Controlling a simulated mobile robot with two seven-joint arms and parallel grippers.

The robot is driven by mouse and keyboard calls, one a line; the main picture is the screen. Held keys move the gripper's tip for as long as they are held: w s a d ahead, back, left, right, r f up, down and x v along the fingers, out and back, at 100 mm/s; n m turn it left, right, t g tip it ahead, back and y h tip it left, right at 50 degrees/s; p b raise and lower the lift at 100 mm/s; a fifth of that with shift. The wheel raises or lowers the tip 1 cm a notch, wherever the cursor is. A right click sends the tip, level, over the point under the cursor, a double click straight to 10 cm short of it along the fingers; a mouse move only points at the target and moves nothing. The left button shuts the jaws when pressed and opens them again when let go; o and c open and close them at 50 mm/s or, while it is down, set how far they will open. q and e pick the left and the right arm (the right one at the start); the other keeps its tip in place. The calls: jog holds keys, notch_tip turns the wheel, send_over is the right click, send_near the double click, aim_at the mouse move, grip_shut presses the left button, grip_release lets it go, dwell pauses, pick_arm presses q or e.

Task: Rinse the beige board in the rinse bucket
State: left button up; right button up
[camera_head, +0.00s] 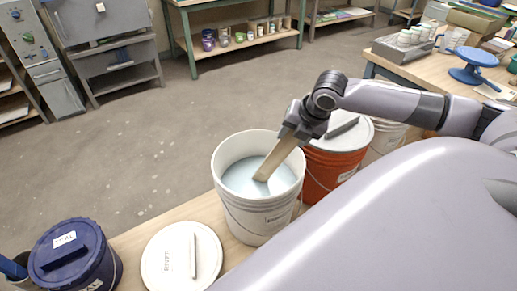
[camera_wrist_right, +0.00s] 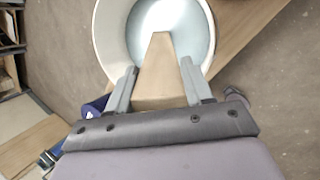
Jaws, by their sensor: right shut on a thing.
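The beige board (camera_head: 276,160) is held tilted over the open white rinse bucket (camera_head: 233,199), its lower end inside the rim at the pale blue liquid. I cannot tell how deep the end goes. My right gripper (camera_head: 296,135) is shut on the board's upper end. In the right wrist view the board (camera_wrist_right: 158,75) sits between the two fingers of the right gripper (camera_wrist_right: 157,88), pointing into the bucket, whose rim (camera_wrist_right: 93,40) shows around it. My left gripper is not in view.
A white lid (camera_head: 170,262) lies on the bench left of the bucket, with a dark blue lidded bucket (camera_head: 75,262) beyond it. An orange bucket (camera_head: 326,170) with a white lid stands close on the right. Open floor (camera_head: 150,140) lies behind.

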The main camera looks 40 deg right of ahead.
jog(key=shift+s+a, duration=0.5)
jog(key=shift+a, duration=0.2)
jog(key=w+d+v, duration=0.1)
jog(key=d+v, duration=0.1)
jog(key=v, duration=2.3)
jog(key=shift+d+r, duration=0.3)
jog(key=shift+w, duration=0.1)
jog(key=shift+r, duration=2.5)
